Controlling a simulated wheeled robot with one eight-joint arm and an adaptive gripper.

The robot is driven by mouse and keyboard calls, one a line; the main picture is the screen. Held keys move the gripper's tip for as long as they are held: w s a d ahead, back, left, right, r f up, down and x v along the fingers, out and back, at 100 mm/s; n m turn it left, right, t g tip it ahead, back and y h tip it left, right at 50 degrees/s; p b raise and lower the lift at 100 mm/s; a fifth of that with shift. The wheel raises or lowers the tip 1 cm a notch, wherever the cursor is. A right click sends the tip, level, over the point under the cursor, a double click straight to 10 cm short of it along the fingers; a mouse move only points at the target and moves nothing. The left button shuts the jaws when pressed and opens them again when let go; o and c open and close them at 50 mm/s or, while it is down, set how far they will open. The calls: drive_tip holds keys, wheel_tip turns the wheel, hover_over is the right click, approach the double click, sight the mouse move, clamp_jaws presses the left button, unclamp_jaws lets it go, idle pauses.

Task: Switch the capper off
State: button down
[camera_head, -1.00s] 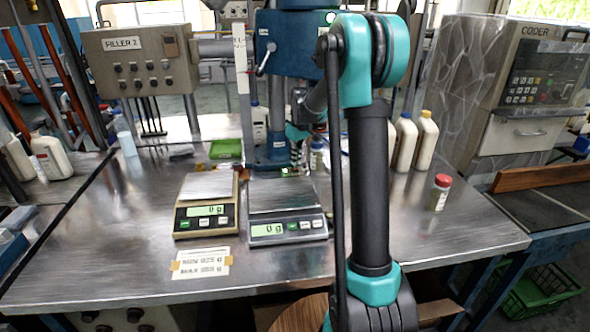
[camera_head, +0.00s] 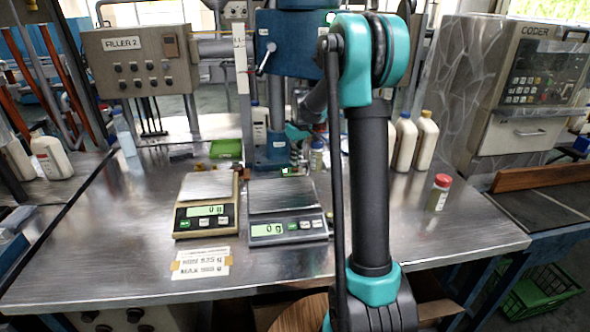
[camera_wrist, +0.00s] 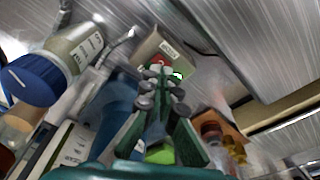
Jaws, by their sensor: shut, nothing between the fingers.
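In the wrist view a beige box (camera_wrist: 150,47) with a small label carries a red button (camera_wrist: 157,61) and a green button (camera_wrist: 178,75). My gripper (camera_wrist: 159,72) is shut and empty, its fingertips in front of the box, close to the buttons. They partly cover the buttons, and I cannot tell whether they touch. In the head view a blue machine (camera_head: 284,45) with a lever stands at the back centre, probably the capper. My arm hides much of the area around its base, and my gripper is hard to make out there.
Two scales (camera_head: 206,190) (camera_head: 287,203) stand on the metal table (camera_head: 110,255). A red-capped jar (camera_head: 438,195) and white bottles (camera_head: 404,143) stand to the right. A green tray (camera_head: 226,149) lies left of the machine.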

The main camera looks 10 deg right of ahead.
sight(296, 170)
drive_tip(key=shift+f, duration=1.15)
idle(0.9)
drive_tip(key=shift+r, duration=3.5)
drive_tip(key=shift+s, duration=0.1)
